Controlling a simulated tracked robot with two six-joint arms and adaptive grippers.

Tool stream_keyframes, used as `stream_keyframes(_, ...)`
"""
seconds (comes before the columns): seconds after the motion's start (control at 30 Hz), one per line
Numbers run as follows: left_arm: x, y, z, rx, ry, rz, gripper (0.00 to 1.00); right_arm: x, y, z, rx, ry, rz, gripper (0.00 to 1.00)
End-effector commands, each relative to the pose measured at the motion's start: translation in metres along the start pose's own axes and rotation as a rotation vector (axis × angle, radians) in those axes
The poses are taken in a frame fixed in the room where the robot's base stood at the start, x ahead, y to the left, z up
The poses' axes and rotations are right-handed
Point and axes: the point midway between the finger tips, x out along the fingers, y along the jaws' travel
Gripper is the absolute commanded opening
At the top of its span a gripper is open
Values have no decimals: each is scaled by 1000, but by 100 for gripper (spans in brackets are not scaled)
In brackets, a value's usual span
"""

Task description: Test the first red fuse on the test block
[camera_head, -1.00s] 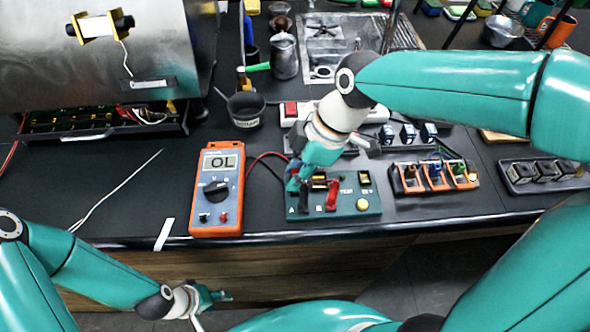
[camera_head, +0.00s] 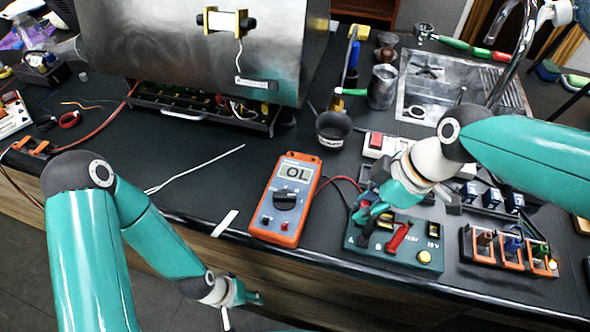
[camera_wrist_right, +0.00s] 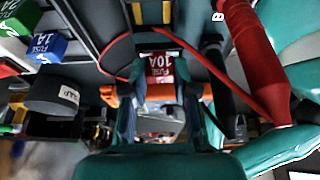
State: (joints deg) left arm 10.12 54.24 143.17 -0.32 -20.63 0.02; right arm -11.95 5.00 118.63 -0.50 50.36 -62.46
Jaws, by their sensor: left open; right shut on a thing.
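The green test block (camera_head: 395,258) sits near the counter's front edge, with a black probe (camera_head: 370,228) and a red probe (camera_head: 398,238) standing in it. My right gripper (camera_head: 366,212) is over the block's back left part. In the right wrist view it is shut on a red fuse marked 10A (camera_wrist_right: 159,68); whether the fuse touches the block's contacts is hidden. The orange multimeter (camera_head: 286,200) stands left of the block and reads OL. My left gripper (camera_head: 250,297) is open and empty, in front of the counter, low and left of the meter.
A dark cup (camera_head: 333,129) stands behind the meter. An orange-slotted fuse rack (camera_head: 508,252) lies right of the block, with blue fuses (camera_head: 492,199) behind it. The brewer (camera_head: 200,60) with its open tray (camera_head: 205,108) is at back left. Counter left of the meter is mostly clear.

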Motion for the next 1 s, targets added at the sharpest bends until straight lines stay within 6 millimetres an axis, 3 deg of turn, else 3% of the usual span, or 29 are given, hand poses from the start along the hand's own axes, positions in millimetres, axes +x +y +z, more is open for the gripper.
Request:
stream_keyframes(0.47,-2,1,0,0,0,0,44,-3,0,-1,0,1,1,9)
stream_keyframes(1.0,-25,9,0,0,0,0,44,-32,0,-13,-1,1,2,9)
